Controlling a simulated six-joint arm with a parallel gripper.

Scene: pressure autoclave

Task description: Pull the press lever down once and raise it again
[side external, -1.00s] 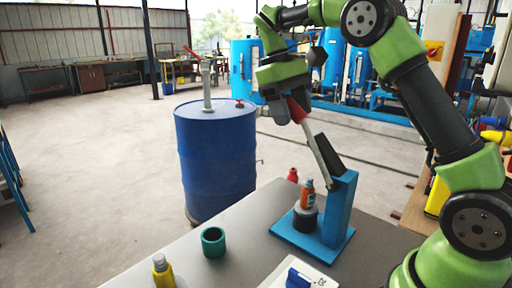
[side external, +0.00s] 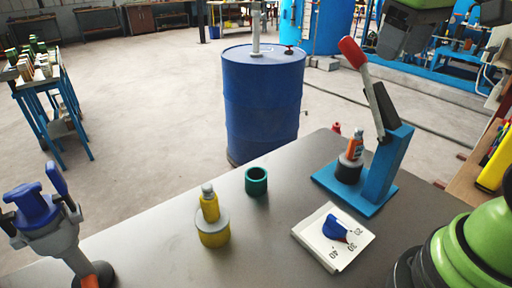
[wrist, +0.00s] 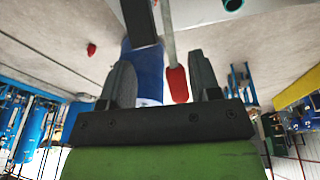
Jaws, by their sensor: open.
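The blue press (side external: 388,170) stands on the far right part of the table. Its lever (side external: 374,95) points up and slightly left, with a red handle (side external: 352,53) at the top. A small orange bottle (side external: 355,145) stands upright on a dark round pad under the press. My gripper (side external: 396,42) is partly cut off at the top right of the side view, up and right of the handle. In the wrist view my gripper (wrist: 160,62) is open, and the red handle (wrist: 177,85) shows between its fingers, closer to the right one. I see no contact with it.
A blue-grey device (side external: 45,225) stands at the left. A blue drum (side external: 262,105) stands behind the table.

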